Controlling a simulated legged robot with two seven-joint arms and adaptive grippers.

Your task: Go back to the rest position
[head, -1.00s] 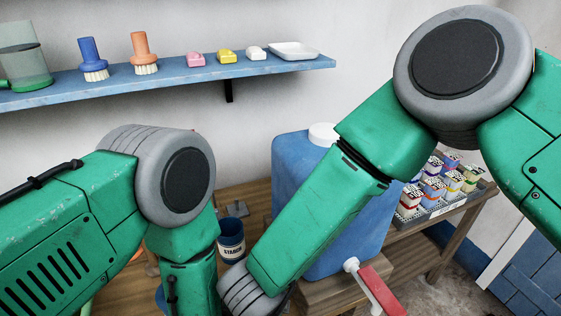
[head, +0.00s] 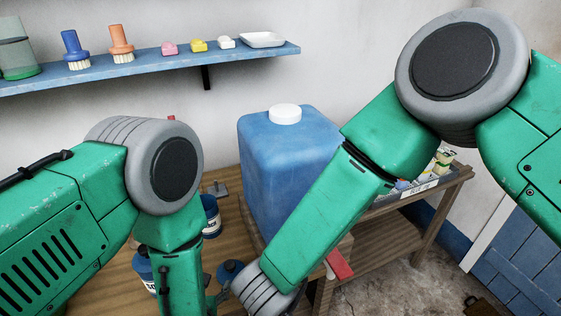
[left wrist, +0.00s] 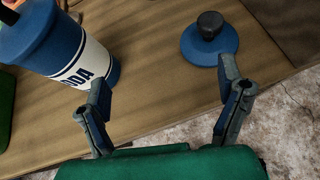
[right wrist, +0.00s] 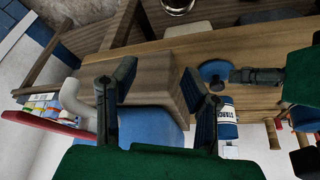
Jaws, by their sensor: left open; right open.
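My left gripper (left wrist: 165,105) is open and empty in the left wrist view, with bare table between its fingers. A blue can marked with letters ending in "DA" (left wrist: 62,42) stands left of it, and a blue lid with a dark knob (left wrist: 209,42) lies beyond its right finger. My right gripper (right wrist: 155,100) is open and empty in the right wrist view. A wooden block (right wrist: 150,80) and the blue tank (right wrist: 150,125) show behind its fingers; whether they touch is unclear.
The blue tank (head: 285,165) with a white cap stands behind my right forearm, its red tap handle (head: 339,264) beside that forearm. A starch can (right wrist: 228,122) is near my right gripper. A shelf (head: 130,75) holds brushes and soaps. A crate of small boxes (head: 420,187) is partly hidden.

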